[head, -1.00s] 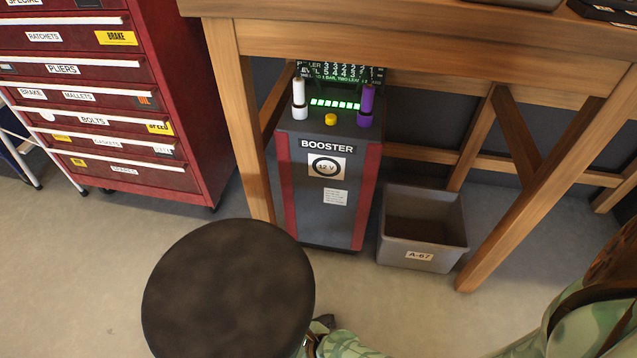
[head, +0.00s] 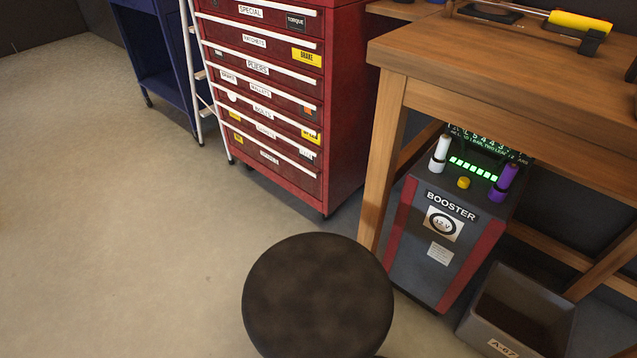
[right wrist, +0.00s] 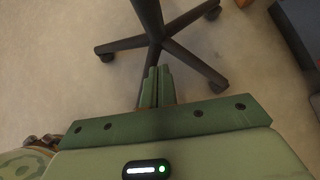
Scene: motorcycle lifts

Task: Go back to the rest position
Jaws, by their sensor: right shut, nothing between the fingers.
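My right gripper (right wrist: 157,88) shows in the right wrist view, its green fingers shut together with nothing between them. It points down over the floor, in front of the wheeled base of a stool (right wrist: 160,38). Neither gripper shows in the head view now, and my left gripper is in no view.
A round dark stool seat (head: 318,297) stands close in front. Behind it are a red drawer cabinet (head: 270,100), a wooden workbench (head: 480,75), a grey booster unit (head: 437,235) beneath it and a grey bin (head: 515,315). The floor (head: 110,220) at left is clear.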

